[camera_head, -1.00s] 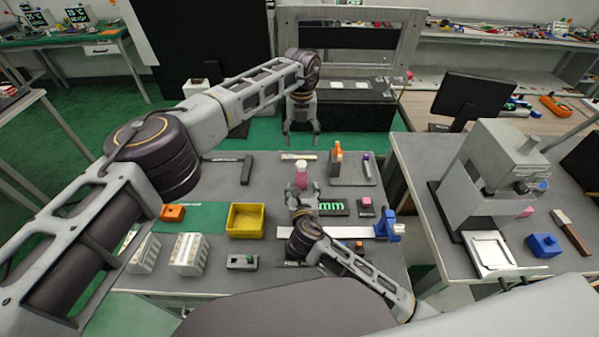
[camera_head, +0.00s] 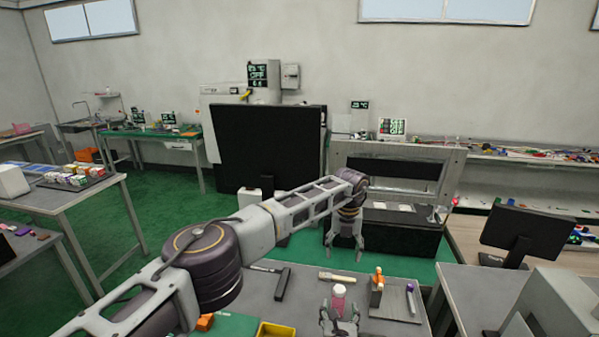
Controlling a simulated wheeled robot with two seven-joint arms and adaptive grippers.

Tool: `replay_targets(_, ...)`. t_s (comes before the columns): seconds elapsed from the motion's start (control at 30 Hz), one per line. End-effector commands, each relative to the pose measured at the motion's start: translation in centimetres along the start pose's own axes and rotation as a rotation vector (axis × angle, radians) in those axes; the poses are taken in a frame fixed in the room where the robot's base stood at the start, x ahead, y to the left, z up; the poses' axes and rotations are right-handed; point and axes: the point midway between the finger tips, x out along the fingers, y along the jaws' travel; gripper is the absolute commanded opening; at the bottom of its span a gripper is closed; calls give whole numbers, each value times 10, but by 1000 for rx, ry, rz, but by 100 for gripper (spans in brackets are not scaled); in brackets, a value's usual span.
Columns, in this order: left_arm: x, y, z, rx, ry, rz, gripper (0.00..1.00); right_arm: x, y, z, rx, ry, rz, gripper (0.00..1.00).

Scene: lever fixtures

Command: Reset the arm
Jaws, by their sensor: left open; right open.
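My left gripper (camera_head: 344,243) hangs from the raised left arm, fingers down and apart, with nothing between them. It is in front of the dark machine with a grey frame, beyond the table's far edge. My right gripper (camera_head: 339,316) shows at the bottom edge, low over the table, its fingers apart and pointing away from me. A pink bottle with a white cap (camera_head: 339,298) stands just beyond its fingertips; I cannot tell if they touch. Most of the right arm is below the picture. No lever is clearly visible.
The grey table (camera_head: 305,295) holds a dark tool (camera_head: 282,284), a brush (camera_head: 337,277), an orange-topped item (camera_head: 377,283) and a yellow bin (camera_head: 277,330). A large black panel (camera_head: 268,150) and the framed machine (camera_head: 400,172) stand behind. A monitor (camera_head: 527,234) is at right. Green floor lies open at left.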

Motion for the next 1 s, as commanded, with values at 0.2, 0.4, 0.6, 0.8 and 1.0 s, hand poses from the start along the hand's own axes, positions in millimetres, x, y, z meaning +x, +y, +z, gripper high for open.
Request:
replay_targets(0.2, -23, 0, 0, 0, 0, 0, 64, -9, 0, 22, 0, 0, 0, 64)
replay_targets(0.4, -35, 0, 0, 0, 0, 0, 64, -14, 0, 32, 0, 0, 0, 64)
replay_targets(0.6, -42, 0, 0, 0, 0, 0, 64, -16, 0, 39, 0, 0, 0, 64)
replay_targets(0.8, -46, 0, 0, 0, 0, 0, 64, -18, 0, 42, 0, 0, 0, 64)
replay_targets(1.0, -50, 0, 0, 0, 0, 0, 64, -19, 0, 47, 0, 0, 0, 64)
